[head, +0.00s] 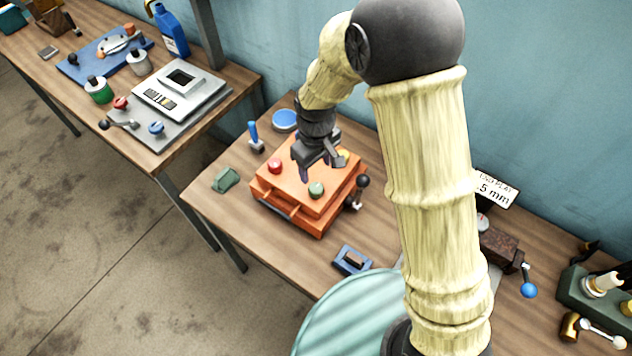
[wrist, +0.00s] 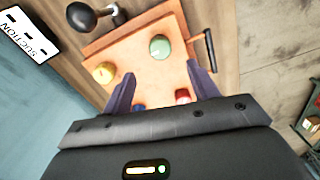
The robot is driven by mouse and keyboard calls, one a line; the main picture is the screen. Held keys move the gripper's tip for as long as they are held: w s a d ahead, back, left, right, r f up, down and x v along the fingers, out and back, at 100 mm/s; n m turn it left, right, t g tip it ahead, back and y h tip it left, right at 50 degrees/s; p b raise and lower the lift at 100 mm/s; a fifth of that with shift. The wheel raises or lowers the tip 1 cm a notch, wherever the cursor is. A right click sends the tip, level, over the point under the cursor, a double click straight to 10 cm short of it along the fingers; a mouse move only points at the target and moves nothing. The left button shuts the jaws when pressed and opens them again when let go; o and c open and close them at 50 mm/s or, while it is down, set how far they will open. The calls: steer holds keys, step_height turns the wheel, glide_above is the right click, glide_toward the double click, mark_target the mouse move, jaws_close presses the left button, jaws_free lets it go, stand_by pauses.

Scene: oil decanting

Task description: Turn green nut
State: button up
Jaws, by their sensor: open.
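The green nut (head: 317,190) is a round knob on top of the orange box (head: 283,208), near its front right corner. In the wrist view the green nut (wrist: 160,47) lies beyond my fingertips, roughly midway between their lines. My gripper (head: 321,172) is above the box, pointing down, with its jaws apart. In the wrist view my gripper (wrist: 161,74) shows two separated fingers with nothing between them. The nut appears apart from both fingers.
A red nut (head: 275,166), a yellow nut (wrist: 103,72) and a blue nut (wrist: 140,107) share the box top. A black-knobbed lever (head: 361,183) stands at its right side and a handle (wrist: 210,50) at its front. A blue block (head: 352,260) and a green cloth (head: 226,179) lie nearby.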

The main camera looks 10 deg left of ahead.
mark_target(316, 187)
step_height(316, 187, down, 9)
steer(key=shift+f+p, duration=0.1)
steer(key=shift+p, duration=1)
steer(key=c, duration=1)
